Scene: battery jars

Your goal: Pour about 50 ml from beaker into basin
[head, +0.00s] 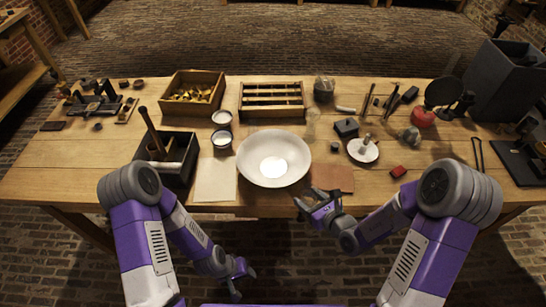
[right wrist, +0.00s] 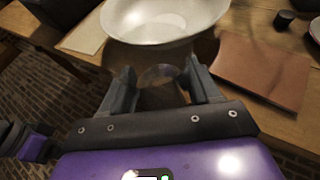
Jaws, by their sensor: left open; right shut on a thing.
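The white basin (head: 252,174) stands near the front edge of the table, and its rim fills the top of the right wrist view (right wrist: 165,38). My right gripper (head: 312,203) is at the table's front edge, just right of and in front of the basin. It is shut on a clear glass vessel, seemingly the beaker (right wrist: 160,76), which shows between its fingers in the right wrist view. The liquid level and exact tilt of the beaker cannot be told. My left gripper (head: 240,277) is open and empty, low in front of the table.
A brown leather pad (head: 333,178) lies right of the basin and a pale sheet (head: 215,180) left of it. A black box (head: 183,176) with a wooden handle stands farther left. Wooden trays (head: 271,115) stand behind the basin. A clear glass (head: 311,124) stands behind right.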

